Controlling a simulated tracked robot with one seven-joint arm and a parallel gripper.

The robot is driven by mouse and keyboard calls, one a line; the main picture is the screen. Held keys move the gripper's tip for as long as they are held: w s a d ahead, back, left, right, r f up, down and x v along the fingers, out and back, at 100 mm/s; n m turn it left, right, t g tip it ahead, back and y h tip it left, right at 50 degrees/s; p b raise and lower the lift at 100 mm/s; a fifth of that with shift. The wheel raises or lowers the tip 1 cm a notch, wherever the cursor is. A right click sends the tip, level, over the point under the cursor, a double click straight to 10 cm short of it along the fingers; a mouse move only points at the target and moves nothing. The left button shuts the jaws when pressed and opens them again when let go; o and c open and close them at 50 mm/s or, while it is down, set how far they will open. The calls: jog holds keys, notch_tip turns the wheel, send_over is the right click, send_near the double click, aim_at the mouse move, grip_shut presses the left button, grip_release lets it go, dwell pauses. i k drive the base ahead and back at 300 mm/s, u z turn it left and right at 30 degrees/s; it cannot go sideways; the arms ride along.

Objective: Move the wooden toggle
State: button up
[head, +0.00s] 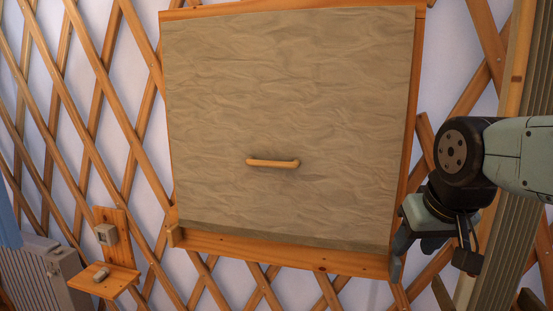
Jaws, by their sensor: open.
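A light wooden bar (273,162), which looks like the toggle, sits crosswise on the lower middle of a grey-brown fabric panel (290,90). It tilts slightly down to the right. A small wooden block (176,235) sits on the panel frame's lower left corner; I cannot tell if it is also a toggle. My gripper (416,252) is at the right, by the frame's lower right corner, pointing down and open. It is well to the right of and below the bar. Nothing shows between its fingers, and its fingertips are only partly clear.
A wooden frame (280,254) borders the panel, over a crossed-slat lattice (95,110). A wooden post (519,60) stands at the right.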

aim_at(175, 234)
jog(key=z, duration=1.65)
jog(key=i, duration=0.05)
jog(key=u, duration=2.95)
